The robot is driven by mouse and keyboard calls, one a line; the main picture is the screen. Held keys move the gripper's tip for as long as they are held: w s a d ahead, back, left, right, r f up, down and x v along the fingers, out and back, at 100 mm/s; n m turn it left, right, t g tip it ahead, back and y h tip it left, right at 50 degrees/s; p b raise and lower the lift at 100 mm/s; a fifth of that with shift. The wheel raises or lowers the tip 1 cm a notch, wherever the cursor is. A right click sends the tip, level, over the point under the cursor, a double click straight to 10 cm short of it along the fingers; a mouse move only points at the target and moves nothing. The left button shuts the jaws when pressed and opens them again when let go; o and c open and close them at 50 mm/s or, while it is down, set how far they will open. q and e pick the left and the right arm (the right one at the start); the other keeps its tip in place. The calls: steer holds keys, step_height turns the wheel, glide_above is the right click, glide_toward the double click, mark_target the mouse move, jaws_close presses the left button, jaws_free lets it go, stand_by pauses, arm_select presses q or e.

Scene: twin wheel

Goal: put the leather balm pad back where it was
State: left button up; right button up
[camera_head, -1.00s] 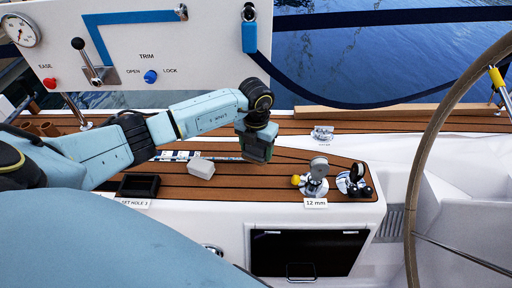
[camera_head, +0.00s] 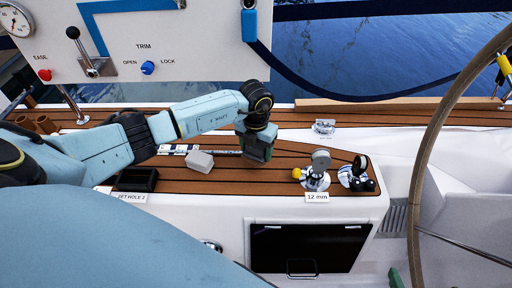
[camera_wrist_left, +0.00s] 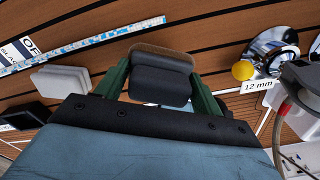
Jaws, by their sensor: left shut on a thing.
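The leather balm pad (camera_wrist_left: 162,76), a dark grey block with a tan-brown face, is between the green fingers of my left gripper (camera_wrist_left: 163,88) in the left wrist view. The fingers are shut on its two sides. In the head view my left gripper (camera_head: 257,150) points down over the teak deck, right of a pale grey block; the pad is hard to make out there. Whether the pad touches the deck cannot be told. A small green piece at the bottom right, seemingly my right gripper (camera_head: 396,279), barely shows; its jaws cannot be judged.
The pale grey block (camera_head: 200,161) and an open black tray (camera_head: 137,179) lie on the teak deck (camera_head: 232,180) to the left. A winch-like fitting with a yellow knob (camera_head: 317,170) and another fitting (camera_head: 357,173) stand to the right. The steering wheel (camera_head: 425,150) rises farther right.

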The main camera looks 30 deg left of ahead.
mark_target(256, 166)
arm_select(q)
steer(key=shift+f+b, duration=0.35)
steer(key=shift+f, duration=0.25)
steer(key=shift+f+b, duration=0.3)
steer(key=shift+f, duration=0.2)
steer(key=shift+f+b, duration=0.4)
steer(key=shift+f, duration=0.65)
arm_select(e)
steer(key=w+a+r+t+y, duration=0.2)
steer(key=w+a+r+t, duration=0.1)
steer(key=w+r+t, duration=0.2)
steer(key=shift+a+r+t+y, duration=0.3)
steer(key=shift+r+t, duration=0.8)
steer(key=shift+r, duration=1.2)
steer(key=shift+d, duration=0.1)
arm_select(q)
steer(key=shift+f+b, duration=0.35)
steer(key=shift+b, duration=0.15)
arm_select(e)
steer(key=shift+f, duration=0.25)
arm_select(q)
steer(key=o, duration=1.1)
steer(key=shift+o, duration=0.7)
